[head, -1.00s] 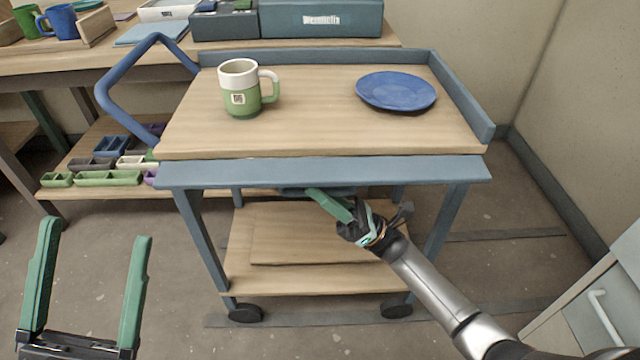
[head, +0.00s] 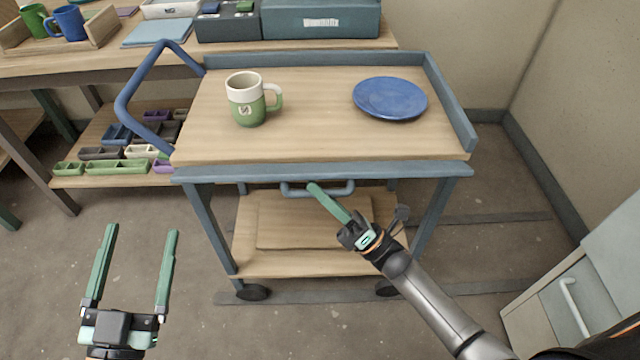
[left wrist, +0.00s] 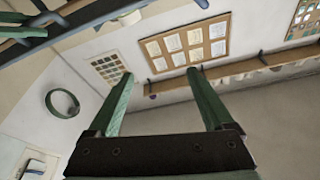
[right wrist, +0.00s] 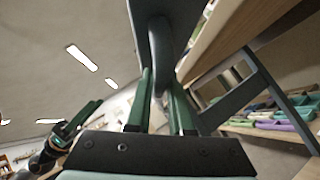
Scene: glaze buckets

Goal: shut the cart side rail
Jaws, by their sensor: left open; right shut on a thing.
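The cart's blue-grey side rail (head: 440,170) runs along the near edge of the wooden cart top (head: 320,140), at or just below its level. A blue-grey loop handle (head: 345,188) shows under it. My right gripper (head: 313,187) reaches up from the lower right and is shut on this handle. In the right wrist view the handle bar (right wrist: 160,45) passes between the fingers. My left gripper (head: 141,229) is open and empty, in front of the cart at the lower left. The rail's exact tilt is hard to tell.
A green-and-white mug (head: 246,100) and a blue plate (head: 390,98) stand on the cart top. A blue push handle (head: 130,95) sticks out at the left. A workbench (head: 80,65) is behind. A drawer cabinet (head: 560,310) stands at the lower right.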

